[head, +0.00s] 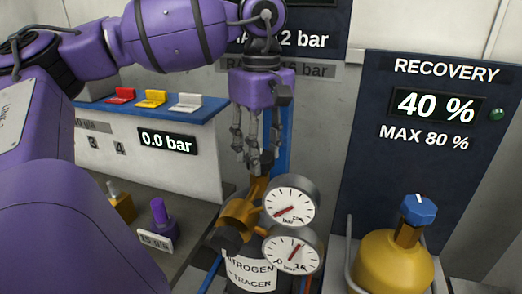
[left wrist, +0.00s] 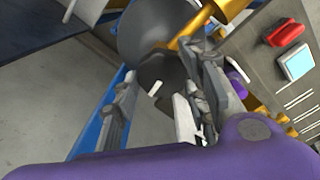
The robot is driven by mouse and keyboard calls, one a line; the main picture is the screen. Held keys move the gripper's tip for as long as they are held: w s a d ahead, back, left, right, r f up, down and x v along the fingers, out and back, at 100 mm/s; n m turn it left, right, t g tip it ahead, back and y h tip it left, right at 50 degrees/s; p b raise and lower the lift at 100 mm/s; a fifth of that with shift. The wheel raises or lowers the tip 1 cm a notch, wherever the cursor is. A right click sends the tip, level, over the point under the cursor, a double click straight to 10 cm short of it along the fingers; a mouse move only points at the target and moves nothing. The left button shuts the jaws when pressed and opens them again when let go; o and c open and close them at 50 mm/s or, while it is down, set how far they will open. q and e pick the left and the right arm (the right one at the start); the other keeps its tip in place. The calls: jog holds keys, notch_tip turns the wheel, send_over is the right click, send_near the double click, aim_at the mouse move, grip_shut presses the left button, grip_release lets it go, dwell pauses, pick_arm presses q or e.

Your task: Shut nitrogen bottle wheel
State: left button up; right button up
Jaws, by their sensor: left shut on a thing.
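The nitrogen bottle (head: 250,273), with a white label, stands at the lower middle of the head view. Its brass valve body (head: 238,212) carries two round gauges, an upper one (head: 290,201) and a lower one (head: 291,250). My left gripper (head: 252,165) points down over the top of the brass valve, its fingers close together. In the left wrist view, a dark grey disc with a white mark (left wrist: 168,72), apparently the bottle wheel, lies between the fingers (left wrist: 165,95). The fingers largely hide the wheel in the head view. My right gripper is out of view.
A yellow recovery bottle (head: 395,264) with a blue wheel (head: 418,210) stands at right. A recovery panel (head: 425,175) hangs behind it. At left, a bench unit (head: 135,160) carries red, yellow and white levers. A purple knob (head: 160,214) stands below it.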

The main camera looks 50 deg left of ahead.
aim_at(262, 155)
pick_arm(q)
jog(key=shift+w+r+m, duration=0.1)
jog(key=shift+r+m, duration=0.05)
jog(key=shift+m, duration=0.65)
jog(key=o, duration=1.1)
jog(key=shift+r, duration=0.6)
notch_tip(262, 155, up, 11)
jog(key=shift+f, duration=0.15)
jog(key=shift+d+f, duration=0.1)
jog(key=shift+f, duration=0.05)
